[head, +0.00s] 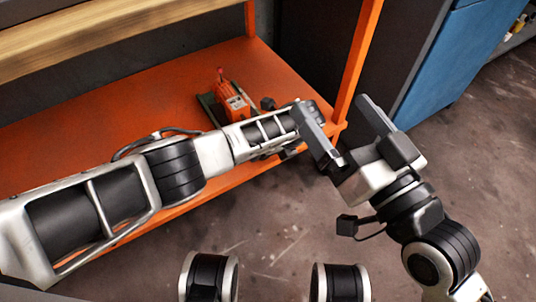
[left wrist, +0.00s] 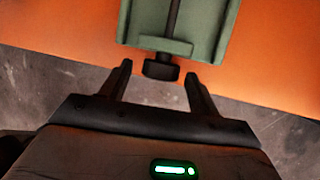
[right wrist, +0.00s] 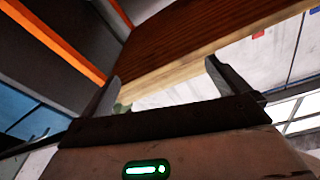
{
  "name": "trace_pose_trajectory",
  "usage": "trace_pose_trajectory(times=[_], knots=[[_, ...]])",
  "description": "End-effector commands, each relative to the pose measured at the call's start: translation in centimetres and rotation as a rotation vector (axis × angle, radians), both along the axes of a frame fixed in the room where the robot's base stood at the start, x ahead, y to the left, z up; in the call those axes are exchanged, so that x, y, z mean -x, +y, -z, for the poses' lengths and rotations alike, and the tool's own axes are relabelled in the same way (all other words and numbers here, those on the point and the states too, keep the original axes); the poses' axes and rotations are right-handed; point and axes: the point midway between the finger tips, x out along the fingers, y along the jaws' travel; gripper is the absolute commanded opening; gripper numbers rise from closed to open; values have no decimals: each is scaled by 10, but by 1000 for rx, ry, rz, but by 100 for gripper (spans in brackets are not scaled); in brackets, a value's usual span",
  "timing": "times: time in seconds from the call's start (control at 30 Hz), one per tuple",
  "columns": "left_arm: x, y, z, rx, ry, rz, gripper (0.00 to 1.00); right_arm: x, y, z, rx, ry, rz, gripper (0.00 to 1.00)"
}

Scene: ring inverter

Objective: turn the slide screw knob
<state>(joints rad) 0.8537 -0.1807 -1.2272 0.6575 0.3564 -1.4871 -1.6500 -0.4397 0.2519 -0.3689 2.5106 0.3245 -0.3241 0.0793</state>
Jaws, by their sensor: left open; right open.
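In the left wrist view a black screw knob (left wrist: 161,70) sits at the end of a dark screw shaft on a green slide base (left wrist: 228,25). My left gripper (left wrist: 159,73) is open, its fingertips one on each side of the knob, with a visible gap on both sides. In the head view the red and green device (head: 232,100) stands on the orange shelf; its knob is hard to make out beside my left wrist. My right gripper (head: 331,104) is open and empty, in front of the shelf's right end, partly covering my left gripper.
The orange shelf (head: 150,96) has an upright post (head: 356,70) at its right corner, close to both grippers. A wooden top (head: 110,35) lies above it. A blue cabinet (head: 440,65) stands at the right. The floor (head: 480,160) at right is open.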

Motion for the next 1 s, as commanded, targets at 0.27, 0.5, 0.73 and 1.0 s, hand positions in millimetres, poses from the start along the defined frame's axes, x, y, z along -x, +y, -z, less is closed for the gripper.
trace_pose_trajectory(times=[0.27,0.5,0.73,1.0], knots=[[-1,2,3,0,0,0,62,-2,-1,-5,11,-39,6,100],[-1,2,3,0,0,0,17,-2,-1,-5,10,-38,6,100],[0,2,1,8,-6,0,17,-1,0,-7,5,-23,-1,100],[2,5,-4,96,-67,-1,17,19,5,26,-32,294,-29,100]])
